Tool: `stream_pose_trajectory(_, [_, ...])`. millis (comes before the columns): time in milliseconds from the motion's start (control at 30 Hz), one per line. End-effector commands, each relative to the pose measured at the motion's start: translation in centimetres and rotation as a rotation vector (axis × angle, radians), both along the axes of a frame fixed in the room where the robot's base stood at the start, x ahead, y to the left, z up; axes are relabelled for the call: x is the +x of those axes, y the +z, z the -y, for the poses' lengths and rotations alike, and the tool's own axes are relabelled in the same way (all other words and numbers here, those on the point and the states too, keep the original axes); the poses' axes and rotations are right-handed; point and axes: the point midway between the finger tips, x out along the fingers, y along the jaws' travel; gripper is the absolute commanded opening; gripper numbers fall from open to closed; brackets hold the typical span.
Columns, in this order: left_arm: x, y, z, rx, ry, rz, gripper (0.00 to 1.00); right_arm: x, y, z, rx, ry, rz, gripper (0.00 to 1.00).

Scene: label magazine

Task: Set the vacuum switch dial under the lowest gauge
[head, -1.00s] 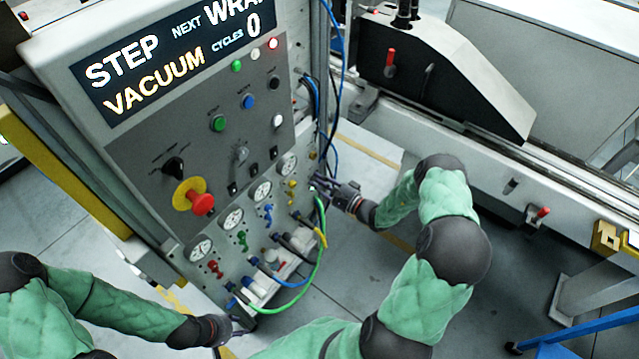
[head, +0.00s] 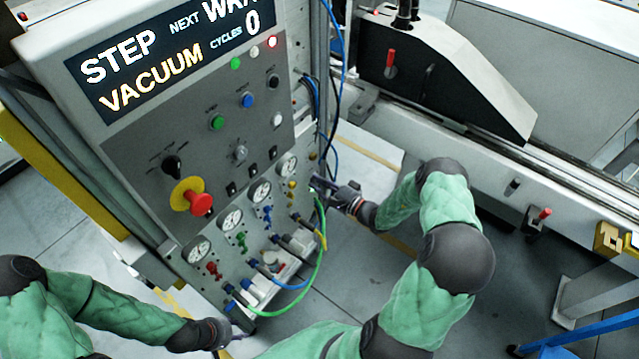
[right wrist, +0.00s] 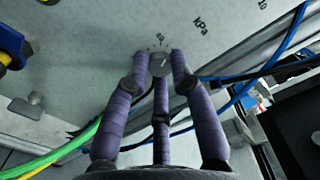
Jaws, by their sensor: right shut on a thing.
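My right gripper (head: 322,184) is at the right end of the control cabinet's lower panel. In the right wrist view its purple fingers (right wrist: 160,75) are shut on a small round grey dial (right wrist: 160,65) with a light pointer line. Small scale marks and a "kPa" print show on the panel around it. In the head view the dial is hidden by the gripper. A slanting row of round white gauges (head: 197,249) runs along the lower panel, the lowest at the left.
Coloured valves, hoses and a green hose (head: 318,262) lie close below my right gripper. A red emergency button (head: 201,204) sits on the cabinet. The display (head: 170,55) reads STEP VACUUM, CYCLES 0.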

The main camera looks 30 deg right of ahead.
Motion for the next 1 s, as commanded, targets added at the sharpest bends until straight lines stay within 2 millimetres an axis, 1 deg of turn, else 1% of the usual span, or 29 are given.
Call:
stream_pose_trajectory(67, [0.0,0.0,0.0,0.000,0.000,0.000,0.40,0.0,0.0,-0.1,0.001,0.002,0.001,0.00])
stream_pose_trajectory(100, [0.0,0.0,0.0,0.000,0.000,0.000,0.40,0.0,0.0,-0.1,0.001,0.002,0.001,0.35])
stream_pose_trajectory(133, [0.0,0.0,0.0,0.000,0.000,0.000,0.40,0.0,0.0,-0.1,0.001,0.002,0.000,0.44])
stream_pose_trajectory(167, [0.0,0.0,0.0,0.000,0.000,0.000,0.40,0.0,0.0,-0.1,0.001,0.002,0.000,0.48])
stream_pose_trajectory(467, [0.0,0.0,0.0,0.000,0.000,0.000,0.40,0.0,0.0,0.0,0.001,0.001,0.000,0.48])
stream_pose_trajectory(567, [0.0,0.0,0.0,0.000,0.000,0.000,0.40,-0.4,0.0,0.1,0.001,0.000,-0.002,0.48])
stream_pose_trajectory(667, [0.0,0.0,0.0,0.000,0.000,0.000,0.40,-1.4,-0.1,0.6,0.001,-0.003,-0.003,0.48])
stream_pose_trajectory(767, [0.0,0.0,0.0,0.000,0.000,0.000,0.40,-3.0,0.0,1.3,0.001,-0.004,-0.002,0.48])
stream_pose_trajectory(1000, [0.0,0.0,0.0,0.000,0.000,0.000,0.40,-7.4,-0.1,3.2,0.000,-0.005,-0.002,0.48])
